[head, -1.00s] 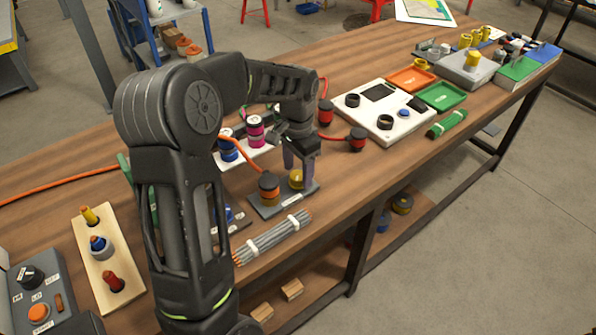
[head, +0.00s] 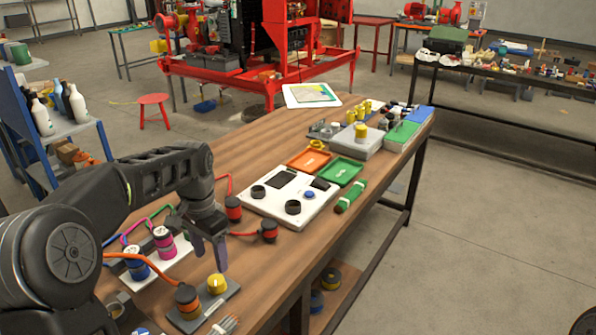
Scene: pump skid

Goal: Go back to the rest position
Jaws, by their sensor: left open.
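My left arm comes in from the left over the workbench (head: 268,128). Its gripper (head: 208,252) points down, open and empty, just above and behind a yellow cap (head: 216,284) on a grey plate (head: 228,299). An orange and black connector (head: 188,300) with an orange cable stands on the same plate, left of the cap. I see no thing between the fingers. My right gripper is not in view.
A white panel (head: 262,206), an orange tray (head: 309,160) and a green tray (head: 341,171) lie further along the bench. Red connectors (head: 268,231) with cables and a white block with blue and pink plugs (head: 165,243) stand near the arm. Open floor lies to the right.

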